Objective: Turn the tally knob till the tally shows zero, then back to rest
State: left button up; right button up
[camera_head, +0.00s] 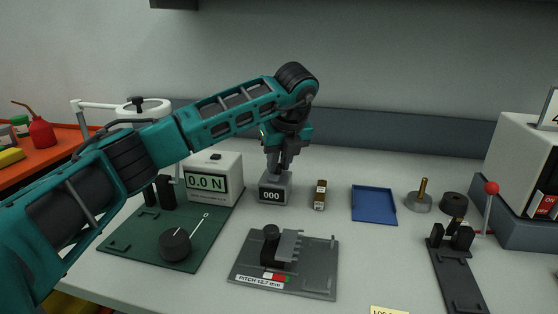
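The tally (266,189) is a small grey box on the bench near the middle of the view. Its dark display reads 000. My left gripper (278,172) points down at the top of the tally, its fingertips at or just above the upper face. The tally knob is not clearly visible; the fingers cover the spot on top. The fingers look close together, but I cannot tell whether they are shut on the knob. My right gripper is not in view.
Left of the tally stands a force gauge (207,183) reading 0.0 N, on a green plate (130,234) with a black dial. A grey pitch fixture (310,278) lies in front. Right are a small brown block (320,196), a blue tray (374,217) and a lever machine (510,160).

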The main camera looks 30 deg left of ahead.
pick_arm(q)
jog(key=o, duration=0.4)
jog(key=shift+r, duration=0.1)
jog(key=p+v, duration=0.1)
jog(key=v, duration=1.1)
jog(key=shift+r+p, duration=0.3)
jog(key=shift+r, duration=0.1)
